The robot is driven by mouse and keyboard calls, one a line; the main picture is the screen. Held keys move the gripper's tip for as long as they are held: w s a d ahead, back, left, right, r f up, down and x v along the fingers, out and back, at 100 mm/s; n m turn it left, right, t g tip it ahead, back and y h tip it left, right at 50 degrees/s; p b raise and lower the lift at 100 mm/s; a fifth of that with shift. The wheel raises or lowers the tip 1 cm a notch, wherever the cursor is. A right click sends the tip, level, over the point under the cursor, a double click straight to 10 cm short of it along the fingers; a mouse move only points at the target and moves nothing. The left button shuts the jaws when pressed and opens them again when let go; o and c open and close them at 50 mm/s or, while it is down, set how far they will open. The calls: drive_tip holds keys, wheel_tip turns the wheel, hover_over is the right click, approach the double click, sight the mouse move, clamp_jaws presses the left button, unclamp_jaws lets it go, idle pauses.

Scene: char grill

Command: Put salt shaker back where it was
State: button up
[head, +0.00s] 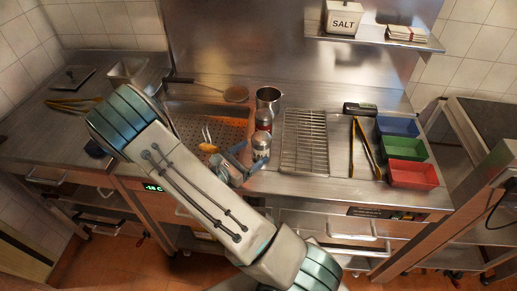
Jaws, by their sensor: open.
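A small pale shaker with a metal top (261,144), probably the salt shaker, stands upright on the counter between the perforated tray and the wire rack. My gripper (247,157) is open right at it, with its fingers at the shaker's near left side. I cannot tell whether the fingers touch it or how far they reach around it. A second, darker small container (264,121) stands just behind the shaker. A white box labelled SALT (342,19) stands on the wall shelf (375,41) at the upper right.
A metal cup (268,100) stands behind the small containers. The wire rack (305,142) is close on the right, then tongs (363,148) and blue, green and red bins (412,174). A perforated tray (205,131) lies left, with a strainer (234,93) behind.

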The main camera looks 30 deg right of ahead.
drive_tip(key=v, duration=0.4)
drive_tip(key=shift+s+a+b, duration=0.1)
drive_tip(key=shift+a+b, duration=0.25)
drive_tip(key=shift+b, duration=0.05)
drive_tip(key=shift+s+a+r, duration=0.1)
drive_tip(key=shift+s+a, duration=0.15)
drive_tip(key=shift+a, duration=0.15)
drive_tip(key=s+d+r+m+g+y, duration=0.1)
drive_tip(key=m, duration=0.1)
drive_tip(key=s+r+m+g, duration=0.1)
drive_tip(key=s+m+g, duration=0.1)
drive_tip(key=s+d+r+m+g+y, duration=0.1)
drive_tip(key=m+g, duration=0.1)
drive_tip(key=shift+s+d+r+y, duration=0.25)
drive_tip(key=shift+d+r+y, duration=0.05)
drive_tip(key=shift+d+r, duration=0.05)
drive_tip(key=s+a+r+m+t+y, duration=0.1)
drive_tip(key=s+a+r+m+y, duration=0.2)
drive_tip(key=s+r+m+y, duration=0.2)
drive_tip(key=s+a+r+m+t+y, duration=0.2)
drive_tip(key=s+r+m+y, duration=0.4)
drive_tip(key=r+m+y, duration=0.3)
drive_tip(key=shift+a+m+y, duration=0.3)
drive_tip(key=shift+a+m, duration=0.4)
drive_tip(key=shift+a, duration=0.05)
drive_tip(key=shift+s, duration=0.2)
drive_tip(key=shift+c, duration=0.4)
